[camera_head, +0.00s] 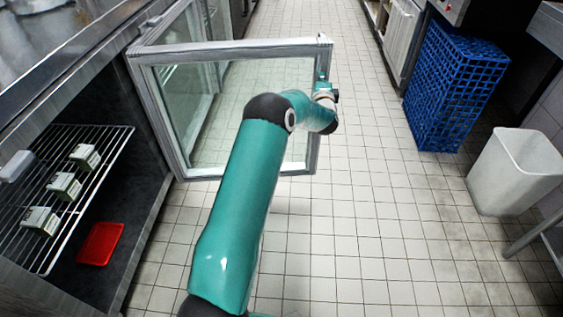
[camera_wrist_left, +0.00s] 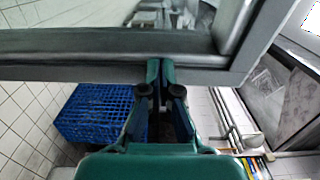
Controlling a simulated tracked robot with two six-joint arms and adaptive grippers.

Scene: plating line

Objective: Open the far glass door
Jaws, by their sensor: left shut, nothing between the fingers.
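A grey-framed glass door (camera_head: 319,140) stands swung out from the cabinet on the left, reaching across part of the aisle. Another framed glass panel (camera_head: 188,25) runs along the cabinet face behind it. I cannot tell for certain which of the two is the far door. My left gripper (camera_head: 322,77) is at the free upright edge of the swung-out door, partly hidden by its wrist. In the left wrist view my left gripper (camera_wrist_left: 160,65) is shut and empty, its fingers overlapping the door frame (camera_wrist_left: 75,42). I cannot tell whether they touch. My right gripper is not in view.
A near cabinet bay holds a wire rack (camera_head: 115,145) with small boxes (camera_head: 65,186) and a red tray (camera_head: 100,243). A blue crate (camera_head: 455,85) and a white bin (camera_head: 515,170) stand on the right. The tiled aisle (camera_head: 370,220) between is clear.

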